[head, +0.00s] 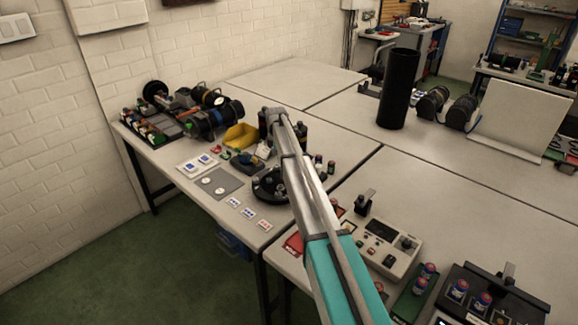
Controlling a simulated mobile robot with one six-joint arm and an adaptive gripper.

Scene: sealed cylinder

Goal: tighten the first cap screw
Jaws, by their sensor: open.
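My arm (310,190) reaches up from the bottom of the head view over the left workbench. Its far end bends down near the dark bottle-like items at the back. I cannot make out the gripper's fingers; they seem hidden behind the arm. A round black fixture (268,187) with several small upright pieces sits on the left bench, partly covered by the arm. The pieces are too small to tell whether any is a cap screw. A tall black cylinder (398,90) stands upright on the back right bench.
A yellow bin (241,136), a grey mat (218,183) and small cards lie left of the arm. Reels and racks crowd the wall side. A control box (378,247) and a black device (492,296) stand at the front right. The back bench (300,80) is mostly clear.

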